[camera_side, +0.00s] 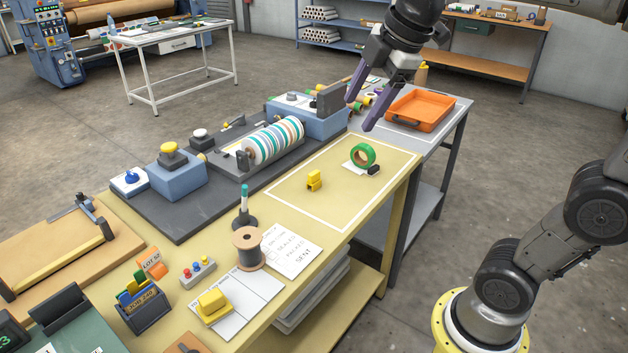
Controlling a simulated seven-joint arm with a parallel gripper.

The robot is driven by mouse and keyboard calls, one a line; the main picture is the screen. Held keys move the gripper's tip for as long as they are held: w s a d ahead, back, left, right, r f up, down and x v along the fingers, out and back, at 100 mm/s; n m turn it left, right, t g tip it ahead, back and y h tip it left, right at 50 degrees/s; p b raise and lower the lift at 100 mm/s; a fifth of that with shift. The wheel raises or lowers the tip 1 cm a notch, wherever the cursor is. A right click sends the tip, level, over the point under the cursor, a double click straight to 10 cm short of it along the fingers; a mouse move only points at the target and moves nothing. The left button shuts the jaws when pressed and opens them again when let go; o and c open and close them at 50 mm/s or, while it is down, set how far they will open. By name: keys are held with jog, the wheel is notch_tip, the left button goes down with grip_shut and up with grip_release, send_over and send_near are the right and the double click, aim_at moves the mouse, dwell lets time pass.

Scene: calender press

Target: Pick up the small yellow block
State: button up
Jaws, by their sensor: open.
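A small yellow block (314,181) sits on the yellow tabletop inside a white outlined rectangle. It looks stepped, with a raised part. My gripper (361,114) is open and empty, with two purple-grey fingers pointing down. It is in the air above and to the right of the block in the picture, apart from it. A larger yellow object (213,305) lies on a white paper nearer the front of the table.
A green tape ring (363,155) on a holder stands right of the block. A striped roller machine (272,141) stands behind it, and a wooden spool (248,248) to the left. An orange tray (421,112) sits on the grey table at right. The outlined area is mostly clear.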

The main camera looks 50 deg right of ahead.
jog(key=w+d+n, duration=0.2)
jog(key=w+d, duration=0.1)
jog(key=w, duration=0.4)
jog(key=n+g, duration=0.2)
jog(key=g, duration=0.3)
send_over(314, 173)
notch_tip(314, 173, down, 24)
notch_tip(314, 173, down, 6)
jog(key=shift+s+r, duration=0.1)
jog(key=shift+r, duration=0.05)
jog(key=shift+w+d+f, duration=0.1)
jog(key=shift+f, duration=1.5)
jog(key=shift+w+f, duration=0.1)
jog(key=shift+f, duration=1.5)
jog(key=shift+c, duration=0.3)
